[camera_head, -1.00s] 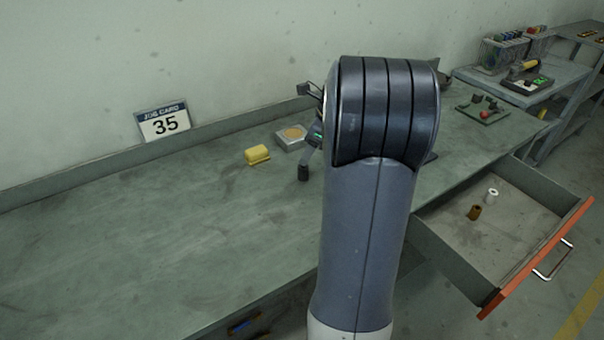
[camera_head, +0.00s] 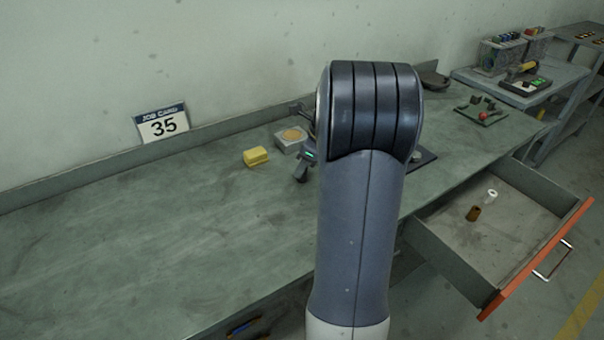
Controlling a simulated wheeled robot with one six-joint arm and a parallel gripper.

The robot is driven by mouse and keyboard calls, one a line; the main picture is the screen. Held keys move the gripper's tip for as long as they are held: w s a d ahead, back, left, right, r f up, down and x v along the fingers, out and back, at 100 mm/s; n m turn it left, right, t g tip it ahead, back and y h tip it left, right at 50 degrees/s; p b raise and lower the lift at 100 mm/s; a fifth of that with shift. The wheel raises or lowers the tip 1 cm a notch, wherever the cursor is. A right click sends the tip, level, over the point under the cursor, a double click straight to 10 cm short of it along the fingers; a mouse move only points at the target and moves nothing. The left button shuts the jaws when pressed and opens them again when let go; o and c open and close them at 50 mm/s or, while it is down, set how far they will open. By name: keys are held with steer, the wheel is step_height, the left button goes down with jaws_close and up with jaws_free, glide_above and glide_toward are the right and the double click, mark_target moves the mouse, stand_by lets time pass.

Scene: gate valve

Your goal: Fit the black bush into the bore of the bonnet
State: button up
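My gripper (camera_head: 302,168) shows only in part at the left edge of my raised arm, over the bench behind the arm. Its tips are small and dark, and I cannot tell whether they hold anything. I cannot make out the black bush; it may be hidden by the arm or too dark against the gripper. The bonnet is not clearly seen. A dark mat (camera_head: 428,156) shows partly to the right of the arm, with a small grey piece at its edge; the rest is hidden by my arm.
A yellow block (camera_head: 255,156) and a grey square block with a tan round top (camera_head: 290,138) lie left of my gripper. The open drawer (camera_head: 520,235) holds a brown bush (camera_head: 474,213) and a white bush (camera_head: 491,195). The left bench is clear.

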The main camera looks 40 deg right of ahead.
jaws_close()
